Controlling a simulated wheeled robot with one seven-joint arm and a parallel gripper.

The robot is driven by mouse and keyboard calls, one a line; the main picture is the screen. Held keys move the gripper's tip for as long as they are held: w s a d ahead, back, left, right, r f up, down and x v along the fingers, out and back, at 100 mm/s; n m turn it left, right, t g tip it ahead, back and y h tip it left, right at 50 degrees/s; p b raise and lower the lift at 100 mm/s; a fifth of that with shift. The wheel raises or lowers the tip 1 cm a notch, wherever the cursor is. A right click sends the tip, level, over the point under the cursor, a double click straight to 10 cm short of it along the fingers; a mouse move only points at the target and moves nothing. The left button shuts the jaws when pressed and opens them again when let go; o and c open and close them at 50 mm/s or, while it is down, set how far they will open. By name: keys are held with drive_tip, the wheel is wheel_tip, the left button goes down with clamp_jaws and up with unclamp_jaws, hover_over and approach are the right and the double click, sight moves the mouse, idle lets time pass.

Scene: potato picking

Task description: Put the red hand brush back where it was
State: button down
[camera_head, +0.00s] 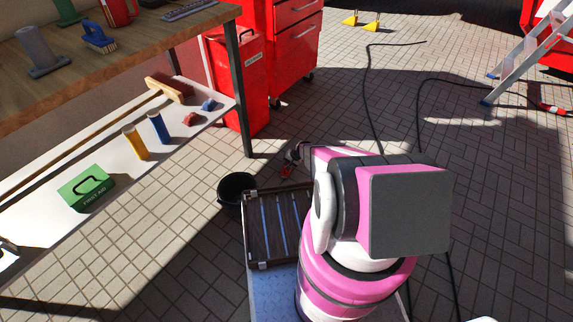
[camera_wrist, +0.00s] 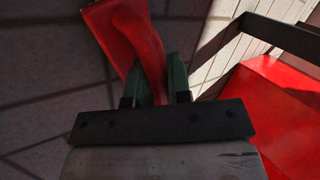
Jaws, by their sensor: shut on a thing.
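The red hand brush (camera_wrist: 128,32) shows in the wrist view, its handle running down between the two green fingers of my gripper (camera_wrist: 160,85). The gripper is shut on that handle. The brush's wide end reaches up and left over the paving, and its bristles cannot be made out. In the head view my gripper (camera_head: 296,156) is small and partly hidden by my arm, beyond the dark slatted crate. A bit of the red brush (camera_head: 287,170) shows just below it. It is held to the right of the workbench (camera_head: 120,62).
A red bin (camera_head: 238,85) and a dark bench leg (camera_head: 243,100) stand left of my gripper. The lower shelf (camera_head: 150,170) holds a first aid box (camera_head: 87,188), yellow and blue cylinders and small items. A blue brush (camera_head: 97,38) lies on the bench top. A black bucket (camera_head: 235,188) stands below.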

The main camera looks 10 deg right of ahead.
drive_tip(key=shift+f, duration=0.15)
drive_tip(key=c, duration=1.1)
unclamp_jaws()
drive_tip(key=shift+o, duration=0.2)
drive_tip(key=shift+s+d+r, duration=0.1)
drive_tip(key=shift+d+r, duration=0.1)
drive_tip(key=shift+r, duration=0.35)
drive_tip(key=a+r+v, duration=0.1)
drive_tip(key=v, duration=1.1)
drive_tip(key=s+a+r+n+g+h, duration=0.1)
drive_tip(key=s+r+h, duration=0.1)
drive_tip(key=s+r, duration=0.6)
drive_tip(key=s+a+r+n+h, duration=0.2)
drive_tip(key=s+r, duration=0.6)
drive_tip(key=r, duration=0.9)
drive_tip(key=s+a+r+n+g+h, duration=0.1)
drive_tip(key=s+a+r+h, duration=0.1)
drive_tip(key=s+r, duration=0.6)
wheel_tip(320, 180, up, 5)
drive_tip(key=shift+s+a+g, duration=0.15)
drive_tip(key=shift+g, duration=0.15)
